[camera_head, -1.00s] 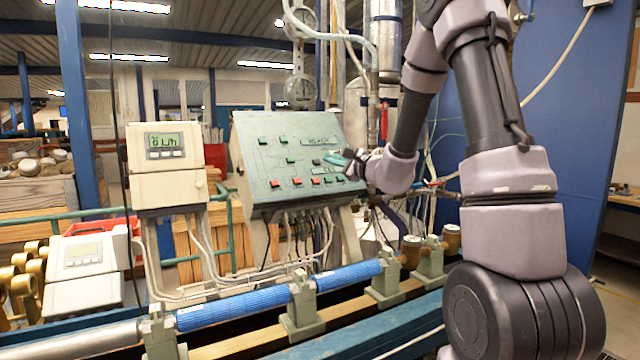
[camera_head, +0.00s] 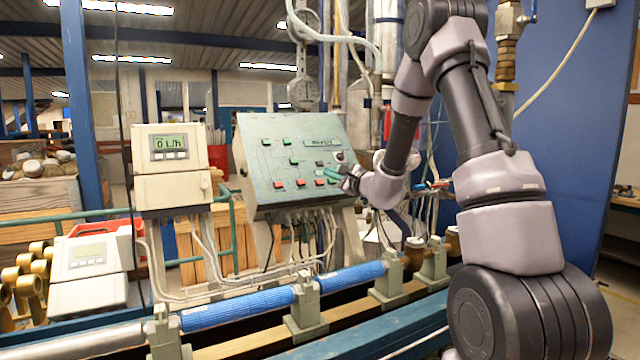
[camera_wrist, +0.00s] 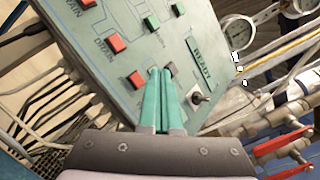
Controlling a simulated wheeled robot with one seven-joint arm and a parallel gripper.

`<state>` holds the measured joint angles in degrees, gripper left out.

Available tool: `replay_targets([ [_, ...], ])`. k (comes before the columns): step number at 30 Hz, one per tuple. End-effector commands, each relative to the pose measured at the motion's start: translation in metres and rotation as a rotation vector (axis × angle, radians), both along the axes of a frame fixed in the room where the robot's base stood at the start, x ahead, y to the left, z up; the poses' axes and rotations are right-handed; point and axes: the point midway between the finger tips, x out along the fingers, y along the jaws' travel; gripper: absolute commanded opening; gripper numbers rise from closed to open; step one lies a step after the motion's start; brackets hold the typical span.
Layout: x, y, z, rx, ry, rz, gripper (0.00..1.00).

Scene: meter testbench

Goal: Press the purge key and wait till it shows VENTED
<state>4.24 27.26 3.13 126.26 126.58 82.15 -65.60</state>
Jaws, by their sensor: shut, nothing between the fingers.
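The sloped green-grey control panel (camera_head: 262,165) stands at the middle of the head view, with red and green keys on its face. In the wrist view its display (camera_wrist: 201,63) reads READY. My gripper (camera_wrist: 161,72) is shut and empty, its teal fingers pointing at the panel. The fingertips are at or just in front of a small grey key (camera_wrist: 170,68); I cannot tell whether they touch it. No purge label is readable, so I cannot tell which key is purge. My gripper also shows in the head view (camera_head: 340,170), over the panel's lower right.
Beside the fingers is a toggle switch (camera_wrist: 199,99). Red-handled valves (camera_wrist: 285,143) and pipes stand right of the panel. A meter reading 0 L/h (camera_head: 168,143) stands left. A blue pipe (camera_head: 240,306) runs along the bench in front.

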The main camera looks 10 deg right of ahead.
Motion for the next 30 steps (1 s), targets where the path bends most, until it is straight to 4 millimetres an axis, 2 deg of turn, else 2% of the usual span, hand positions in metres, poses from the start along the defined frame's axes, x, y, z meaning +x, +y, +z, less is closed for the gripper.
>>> replay_targets([
  [3,0.01,0.004,-0.01,0.001,0.002,0.001,0.0],
  [10,0.02,0.007,-0.019,0.0,-0.001,0.001,0.0],
  [30,0.022,0.007,-0.02,0.0,0.0,0.0,0.0],
])
